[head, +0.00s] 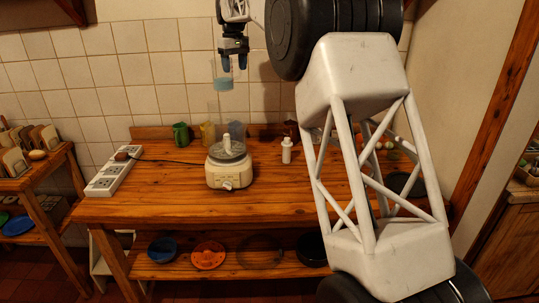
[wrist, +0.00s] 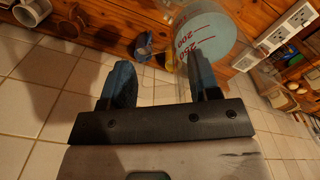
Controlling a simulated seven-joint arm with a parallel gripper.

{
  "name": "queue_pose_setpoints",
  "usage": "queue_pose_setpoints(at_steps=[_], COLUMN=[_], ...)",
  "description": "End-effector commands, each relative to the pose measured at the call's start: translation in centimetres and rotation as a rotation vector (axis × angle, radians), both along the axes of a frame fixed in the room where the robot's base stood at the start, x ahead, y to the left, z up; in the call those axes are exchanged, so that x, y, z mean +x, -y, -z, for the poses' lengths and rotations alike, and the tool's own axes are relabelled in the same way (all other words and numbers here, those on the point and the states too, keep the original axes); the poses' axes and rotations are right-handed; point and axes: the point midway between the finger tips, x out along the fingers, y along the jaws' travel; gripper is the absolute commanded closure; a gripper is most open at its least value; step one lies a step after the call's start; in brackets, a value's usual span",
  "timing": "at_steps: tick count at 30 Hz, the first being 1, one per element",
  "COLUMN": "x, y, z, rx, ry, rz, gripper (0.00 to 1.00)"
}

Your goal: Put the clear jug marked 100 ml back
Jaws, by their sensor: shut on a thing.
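A clear jug (head: 222,82) with pale blue liquid hangs in the air in front of the tiled wall, above the back of the bench. My gripper (head: 234,63) is shut on the jug, pointing down, with a finger at its upper side. In the wrist view the jug (wrist: 205,35) shows beyond the fingers of my gripper (wrist: 160,70), with teal contents and red marks, one reading 200. No 100 ml mark can be read. Its grip point is partly hidden by the fingers.
The wooden bench (head: 140,208) carries a white appliance (head: 229,170), a white bottle (head: 286,150), a green mug (head: 181,134), a yellow mug (head: 208,132) and a power strip (head: 112,174). A lower shelf holds a blue bowl (head: 162,249) and an orange dish (head: 208,255). The bench's left front is clear.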

Motion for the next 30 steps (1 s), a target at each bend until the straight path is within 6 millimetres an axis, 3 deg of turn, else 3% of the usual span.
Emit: queue_pose_setpoints(at_steps=[5,11,23,30], x=[0.0,-0.3,-3.4,-7.3], y=[1.4,5.0,15.8,21.8], z=[1.1,4.2,13.8,19.6], rx=[-0.001,-0.001,-0.001,0.000], ry=[-0.001,-0.003,-0.003,-0.003], rz=[0.028,0.106,0.351,0.496], gripper=[0.88,0.88,0.88,0.88])
